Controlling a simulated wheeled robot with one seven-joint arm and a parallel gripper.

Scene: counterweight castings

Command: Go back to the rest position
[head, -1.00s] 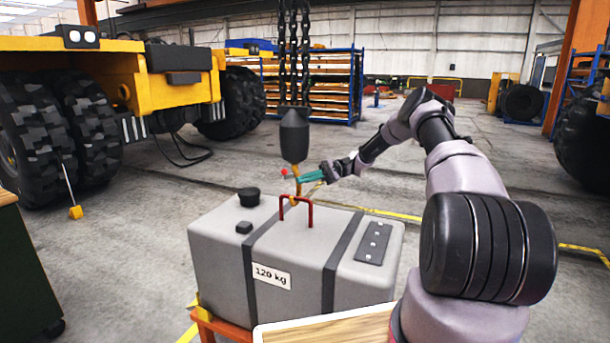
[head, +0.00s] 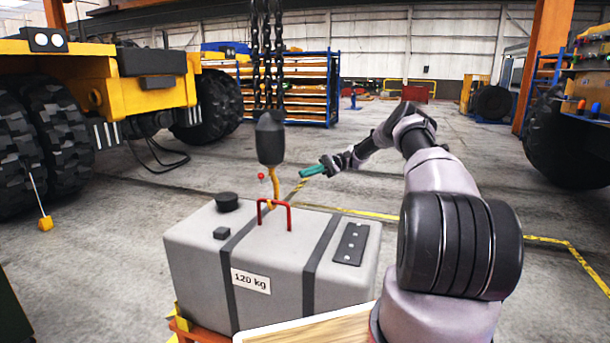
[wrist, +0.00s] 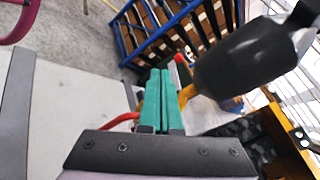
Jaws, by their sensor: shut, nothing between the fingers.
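My gripper (head: 306,172) has green fingers and is shut with nothing between them, in the air to the right of the hanging chain hook. In the wrist view, its fingers (wrist: 159,98) lie side by side. The grey casting (head: 215,290) marked 120 kg sits on an orange stand below. The yellow hook (head: 272,190) hangs under a black block (head: 269,140) and reaches down to the casting's red handle (head: 290,216). I cannot tell for sure whether it is hooked under the handle. A small red ball (head: 261,176) shows beside the hook.
Chains (head: 267,60) hang above the block. A wooden board with a white rim (head: 300,333) is at the front. Open floor lies right of the arm.

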